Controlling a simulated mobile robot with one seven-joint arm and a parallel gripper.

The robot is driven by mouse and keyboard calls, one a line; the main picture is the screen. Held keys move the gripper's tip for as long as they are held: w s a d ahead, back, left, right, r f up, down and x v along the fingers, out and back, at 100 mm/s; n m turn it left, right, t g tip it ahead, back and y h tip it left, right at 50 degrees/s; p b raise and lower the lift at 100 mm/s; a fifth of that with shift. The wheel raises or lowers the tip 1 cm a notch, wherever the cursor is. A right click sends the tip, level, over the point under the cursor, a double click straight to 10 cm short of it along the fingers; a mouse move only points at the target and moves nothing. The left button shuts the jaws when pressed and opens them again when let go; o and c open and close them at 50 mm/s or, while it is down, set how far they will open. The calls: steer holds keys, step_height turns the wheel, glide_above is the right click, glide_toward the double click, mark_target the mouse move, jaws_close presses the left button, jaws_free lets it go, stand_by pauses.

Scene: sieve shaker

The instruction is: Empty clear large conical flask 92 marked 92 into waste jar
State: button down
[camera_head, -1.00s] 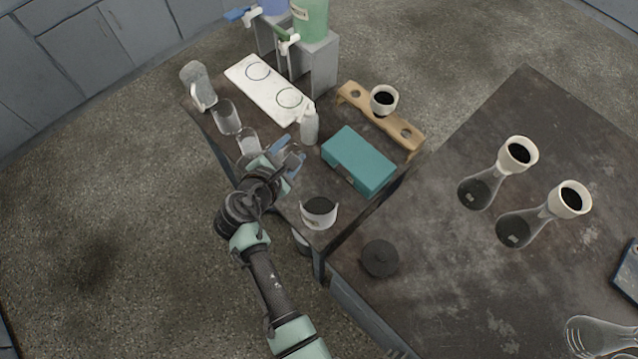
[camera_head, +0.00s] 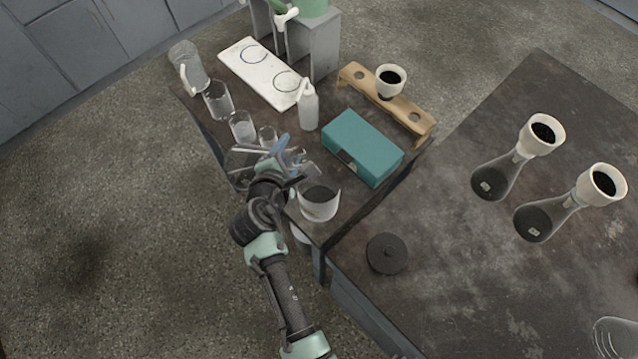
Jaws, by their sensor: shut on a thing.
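My gripper (camera_head: 290,156) is shut on a clear conical flask (camera_head: 242,166), partly hidden by the gripper and wrist. The flask looks tipped on its side, with its wide body to the left and its neck towards the right. No mark on it can be read. The waste jar seems to be the white, open-topped jar (camera_head: 320,207) with a dark inside, at the near corner of the narrow bench. The gripper is just above and left of the jar. I cannot tell whether liquid is flowing. A black round lid (camera_head: 386,254) lies on the right-hand table.
Several glass beakers (camera_head: 218,100) line the bench's left edge by a jug (camera_head: 187,66). A white bottle (camera_head: 308,106), teal box (camera_head: 362,148) and wooden rack (camera_head: 417,121) stand behind. Two flasks with funnels (camera_head: 495,180) (camera_head: 545,218) stand on the right-hand table (camera_head: 450,280).

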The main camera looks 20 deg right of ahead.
steer(key=shift+f+b, duration=0.45)
steer(key=shift+w+a+r+m+t+y+b, duration=0.1)
steer(key=shift+r+m+t+y+b, duration=0.25)
steer(key=shift+m+t, duration=0.2)
steer(key=shift+f+m+t+y+b, duration=0.35)
steer(key=shift+f+m+b, duration=0.2)
steer(key=shift+b, duration=0.5)
stand_by(0.4)
steer(key=shift+r+p, duration=0.25)
steer(key=shift+p, duration=0.05)
steer(key=shift+s+d+r+m+t+y+p, duration=0.3)
steer(key=shift+s+d+m+t+y+p, duration=0.1)
steer(key=shift+d+m+p, duration=0.1)
steer(key=shift+r+m+t+y+p, duration=0.3)
steer(key=shift+r+m+t+p, duration=0.05)
steer(key=shift+m+t, duration=0.15)
stand_by(0.8)
steer(key=shift+f+m+t+b, duration=0.3)
steer(key=shift+f+m, duration=0.1)
steer(key=shift+m, duration=0.2)
stand_by(2.2)
